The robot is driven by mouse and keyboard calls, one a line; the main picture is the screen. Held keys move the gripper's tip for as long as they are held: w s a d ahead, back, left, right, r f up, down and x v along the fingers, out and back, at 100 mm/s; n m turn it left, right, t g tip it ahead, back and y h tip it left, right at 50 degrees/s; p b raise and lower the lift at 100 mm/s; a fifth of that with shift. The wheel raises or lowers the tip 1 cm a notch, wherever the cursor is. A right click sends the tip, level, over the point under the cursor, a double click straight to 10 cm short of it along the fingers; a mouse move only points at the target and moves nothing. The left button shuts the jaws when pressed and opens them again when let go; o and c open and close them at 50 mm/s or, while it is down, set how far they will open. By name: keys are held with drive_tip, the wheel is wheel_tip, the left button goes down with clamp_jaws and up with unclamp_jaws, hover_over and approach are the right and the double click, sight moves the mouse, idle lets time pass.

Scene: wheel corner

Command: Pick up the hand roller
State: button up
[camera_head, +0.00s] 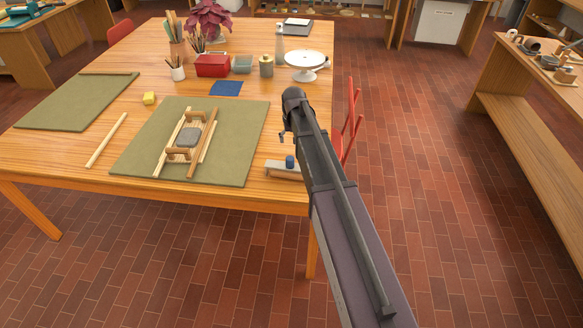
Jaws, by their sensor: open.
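I cannot tell for certain which object is the hand roller. On the middle green mat (240,135), a grey slab (185,137) lies between light wooden strips, with a brown wooden handle-like piece (196,115) at its far end and another (178,156) at its near end. A small wood-and-grey piece with a blue knob (290,162) lies at the table's front right corner. My gripper (284,137) is at the end of my dark arm, over the table's right part, right of the mat. It is open; its fingers are small and partly hidden, and I see nothing held.
A white turntable (305,63), red box (212,66), jars and a plant stand at the back. A red chair (350,125) is beside the table's right edge. Brick floor (420,170) is clear farther right.

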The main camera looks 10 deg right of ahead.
sight(290, 158)
drive_tip(key=shift+w+f+b, duration=0.2)
drive_tip(key=shift+f+b, duration=1.2)
drive_tip(key=shift+w+f+b, duration=0.2)
drive_tip(key=shift+f+b, duration=1.15)
drive_tip(key=shift+f, duration=0.1)
drive_tip(key=shift+w+f+b, duration=0.2)
drive_tip(key=shift+f+b, duration=1.2)
drive_tip(key=shift+f, duration=0.15)
drive_tip(key=f+b, duration=0.4)
drive_tip(key=b, duration=0.1)
drive_tip(key=shift+w+a+f, duration=0.2)
drive_tip(key=shift+w+f, duration=0.2)
clamp_jaws()
